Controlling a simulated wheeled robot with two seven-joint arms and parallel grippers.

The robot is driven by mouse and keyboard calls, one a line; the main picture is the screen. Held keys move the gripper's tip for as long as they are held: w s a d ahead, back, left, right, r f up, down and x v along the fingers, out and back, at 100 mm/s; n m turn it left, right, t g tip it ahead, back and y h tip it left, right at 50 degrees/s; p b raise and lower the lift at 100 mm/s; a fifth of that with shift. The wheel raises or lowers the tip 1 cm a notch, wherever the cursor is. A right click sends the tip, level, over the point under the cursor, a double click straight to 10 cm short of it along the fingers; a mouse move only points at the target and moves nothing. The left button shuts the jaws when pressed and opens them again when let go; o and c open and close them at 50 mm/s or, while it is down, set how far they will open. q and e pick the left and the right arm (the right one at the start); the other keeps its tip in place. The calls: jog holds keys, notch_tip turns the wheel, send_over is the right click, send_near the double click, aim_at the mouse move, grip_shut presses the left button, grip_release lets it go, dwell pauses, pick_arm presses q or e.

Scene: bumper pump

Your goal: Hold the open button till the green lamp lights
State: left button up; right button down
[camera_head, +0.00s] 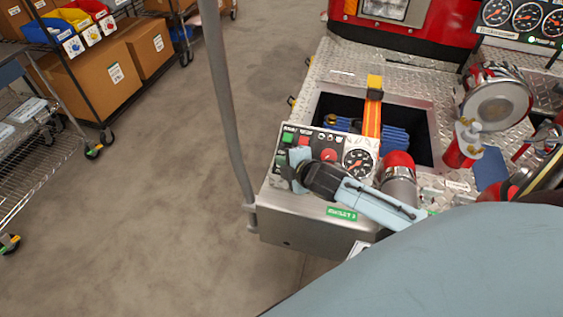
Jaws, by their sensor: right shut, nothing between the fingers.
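A control panel (316,142) sits on the top front edge of the metal bumper. At its left are a green square (287,138) and a red square (304,139); I cannot read their labels or tell which is button and which is lamp. A red round knob (328,155) and a black gauge (357,163) are further right. My right gripper (292,166) is shut and empty over the panel's lower left, just below the green square. It hides that part of the panel; I cannot tell if it touches. My left gripper is out of view.
A bumper well (323,101) holds a blue hose and an orange strap (372,115). A red-capped pipe (398,168) stands right of the panel. A grey upright pole (226,100) is to the left. Shelving with boxes (88,78) stands far left; floor between is clear.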

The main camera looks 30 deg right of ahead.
jog(key=shift+f, duration=0.15)
jog(key=shift+w+d+f, duration=0.15)
jog(key=shift+f, duration=0.1)
jog(key=shift+w+d+f+b, duration=0.1)
jog(key=shift+d+f+b, duration=0.2)
jog(key=shift+f, duration=0.15)
dwell(2.0)
jog(key=shift+a, duration=0.1)
dwell(1.5)
jog(key=shift+s+a+r+p, duration=0.15)
jog(key=shift+a+r+p, duration=0.05)
jog(key=shift+r+p, duration=0.3)
jog(key=shift+s+a+r+p, duration=0.15)
jog(key=shift+r+p, duration=0.2)
jog(key=shift+p, duration=0.25)
jog(key=r+p, duration=0.1)
jog(key=s+a+r+p, duration=0.1)
jog(key=r+p, duration=0.1)
jog(key=a+r+p, duration=0.1)
jog(key=p, duration=0.1)
jog(key=shift+s+r, duration=0.15)
jog(key=shift+s, duration=0.15)
